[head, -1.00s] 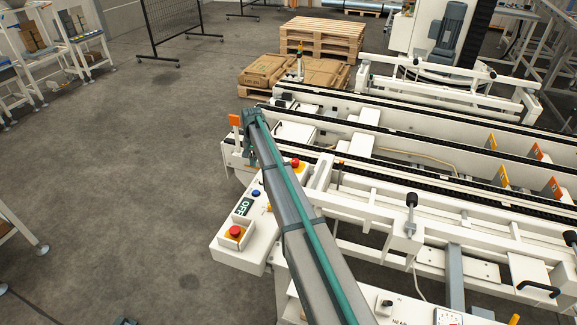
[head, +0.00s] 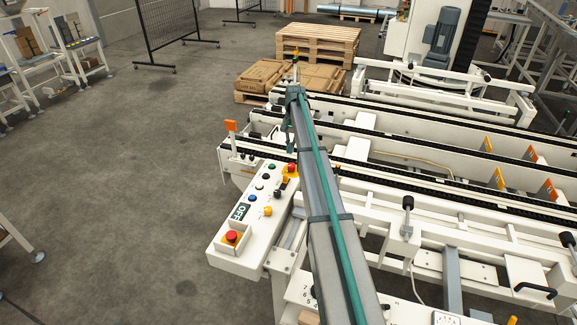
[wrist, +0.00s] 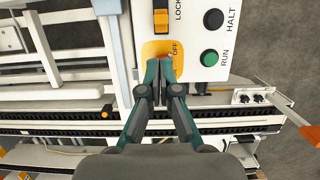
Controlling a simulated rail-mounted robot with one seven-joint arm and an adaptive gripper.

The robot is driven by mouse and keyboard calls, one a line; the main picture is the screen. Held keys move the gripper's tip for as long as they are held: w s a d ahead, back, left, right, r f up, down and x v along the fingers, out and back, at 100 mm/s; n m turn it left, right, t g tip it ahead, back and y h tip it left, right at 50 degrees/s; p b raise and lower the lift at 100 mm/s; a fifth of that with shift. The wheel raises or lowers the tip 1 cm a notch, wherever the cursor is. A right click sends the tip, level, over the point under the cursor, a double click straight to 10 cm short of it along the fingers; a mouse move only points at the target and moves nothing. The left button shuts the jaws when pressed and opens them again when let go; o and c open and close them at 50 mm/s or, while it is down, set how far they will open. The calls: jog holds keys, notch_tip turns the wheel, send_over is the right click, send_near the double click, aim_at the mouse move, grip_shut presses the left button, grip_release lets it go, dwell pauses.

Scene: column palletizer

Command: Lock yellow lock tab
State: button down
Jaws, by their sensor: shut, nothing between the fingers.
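The yellow lock tab (wrist: 161,20) sits beside the LOCK label on the white control panel (wrist: 215,90), at the top of the wrist view. It also appears small in the head view (head: 283,186). My gripper (wrist: 160,68) is shut and empty, with its fingertips over the yellow plate (wrist: 155,48) marked OFF, just below the tab in the picture. The fingers hide part of that plate. I cannot tell whether they touch it. In the head view my gripper (head: 289,146) hangs above the far end of the panel.
A black HALT button (wrist: 213,19) and a green RUN button (wrist: 209,57) stand right of the tab. The head view shows a red emergency button (head: 232,237) at the panel's near end and conveyor rails (head: 430,180) to the right. Open floor lies left.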

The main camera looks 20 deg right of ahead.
jog(key=p+x, duration=0.3)
jog(key=x, duration=0.7)
jog(key=shift+s+a, duration=1.15)
jog(key=shift+s, duration=0.15)
jog(key=shift+r, duration=0.1)
jog(key=p+v, duration=0.3)
jog(key=v, duration=0.7)
jog(key=shift+w+p, duration=0.15)
jog(key=shift+p, duration=0.15)
